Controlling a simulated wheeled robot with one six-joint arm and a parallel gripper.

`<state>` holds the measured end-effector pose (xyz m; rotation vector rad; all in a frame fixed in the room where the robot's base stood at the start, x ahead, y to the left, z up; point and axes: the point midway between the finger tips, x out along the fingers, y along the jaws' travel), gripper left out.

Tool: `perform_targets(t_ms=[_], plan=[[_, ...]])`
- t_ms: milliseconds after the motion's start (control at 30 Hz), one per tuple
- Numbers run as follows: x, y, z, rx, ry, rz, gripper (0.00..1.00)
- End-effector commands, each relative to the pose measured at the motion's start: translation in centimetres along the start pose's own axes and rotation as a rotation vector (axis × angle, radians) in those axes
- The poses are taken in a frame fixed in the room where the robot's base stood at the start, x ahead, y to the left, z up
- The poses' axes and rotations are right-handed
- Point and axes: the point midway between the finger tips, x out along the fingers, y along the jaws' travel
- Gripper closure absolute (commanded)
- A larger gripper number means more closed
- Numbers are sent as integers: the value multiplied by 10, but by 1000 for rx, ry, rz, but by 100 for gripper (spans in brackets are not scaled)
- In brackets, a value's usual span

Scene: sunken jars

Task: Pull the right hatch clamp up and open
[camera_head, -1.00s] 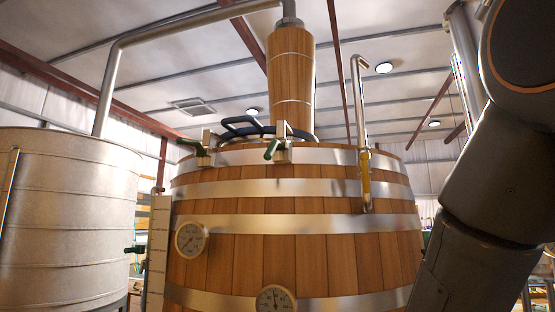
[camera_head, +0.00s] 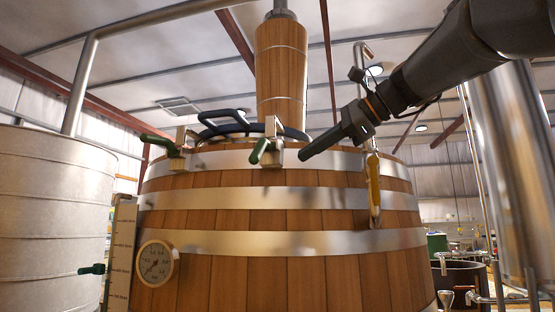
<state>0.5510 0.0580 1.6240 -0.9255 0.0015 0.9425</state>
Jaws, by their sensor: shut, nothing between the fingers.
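The right hatch clamp (camera_head: 271,152) sits on the top rim of the wooden vat, with its green handle (camera_head: 261,151) slanting down to the left. A similar left clamp (camera_head: 174,150) has a green handle pointing up and left. Behind both is the dark hatch (camera_head: 232,124) with its curved handle. My gripper (camera_head: 303,155) comes in from the right, shut and empty. Its tip is just right of the right clamp and appears apart from the green handle. The depth between them is hard to judge.
The wooden vat (camera_head: 220,221) with metal bands fills the middle. A wooden column (camera_head: 281,70) rises behind the hatch. A bent pipe with a yellow sleeve (camera_head: 373,180) stands right of my gripper, below my arm. A metal tank (camera_head: 50,220) is at the left.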

Motion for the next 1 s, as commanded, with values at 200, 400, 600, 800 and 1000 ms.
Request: perform_targets(t_ms=[200,400,600,800,1000], plan=[[21,0,6,3,-11,3,100],[60,-1,5,4,-8,3,100],[98,-1,5,3,-6,2,100],[86,-3,32,1,-4,-4,100],[84,-2,40,1,-3,-3,100]])
